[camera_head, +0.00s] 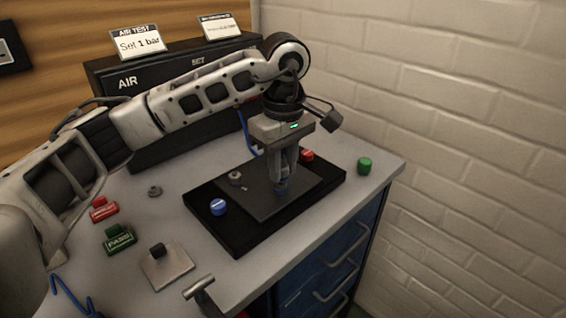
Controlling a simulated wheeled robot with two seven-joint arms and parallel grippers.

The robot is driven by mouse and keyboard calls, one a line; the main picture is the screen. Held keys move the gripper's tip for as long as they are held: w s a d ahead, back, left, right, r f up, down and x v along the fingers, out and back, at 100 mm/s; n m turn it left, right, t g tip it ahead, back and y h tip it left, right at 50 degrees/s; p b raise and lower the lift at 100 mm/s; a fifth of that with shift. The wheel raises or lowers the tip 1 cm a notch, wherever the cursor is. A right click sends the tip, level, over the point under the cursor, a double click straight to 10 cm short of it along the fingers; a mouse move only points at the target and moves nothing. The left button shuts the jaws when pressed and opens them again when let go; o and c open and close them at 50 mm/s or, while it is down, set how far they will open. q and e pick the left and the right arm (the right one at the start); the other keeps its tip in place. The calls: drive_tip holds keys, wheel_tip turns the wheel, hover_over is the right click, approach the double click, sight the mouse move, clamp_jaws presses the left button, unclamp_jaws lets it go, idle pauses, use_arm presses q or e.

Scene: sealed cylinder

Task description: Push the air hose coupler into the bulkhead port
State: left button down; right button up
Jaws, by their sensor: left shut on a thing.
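My left gripper (282,184) points straight down over the dark raised plate on the black base (258,238). A blue hose (244,130) shows behind the gripper. The blue piece is at or just above the plate; I cannot tell whether it touches. I cannot make out the bulkhead port clearly. A small grey metal fitting (235,177) sits on the plate left of the gripper. My right gripper is not in view.
A blue knob (218,207) and a red knob (307,155) sit on the base. A green cap (365,166) stands near the right edge. Red (103,210) and green (119,238) labelled blocks are at left. The black AIR box (125,85) and brick wall bound the bench.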

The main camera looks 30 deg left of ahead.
use_arm(q)
drive_tip(key=shift+f+b, duration=0.4)
drive_tip(key=shift+f, duration=0.1)
drive_tip(key=c, duration=1.1)
unclamp_jaws()
drive_tip(key=shift+r, duration=0.25)
wheel_tip(320, 180, up, 16)
drive_tip(key=p, duration=0.1)
drive_tip(key=shift+d+f+p, duration=0.15)
drive_tip(key=shift+f+p, duration=0.1)
drive_tip(key=shift+p, duration=0.15)
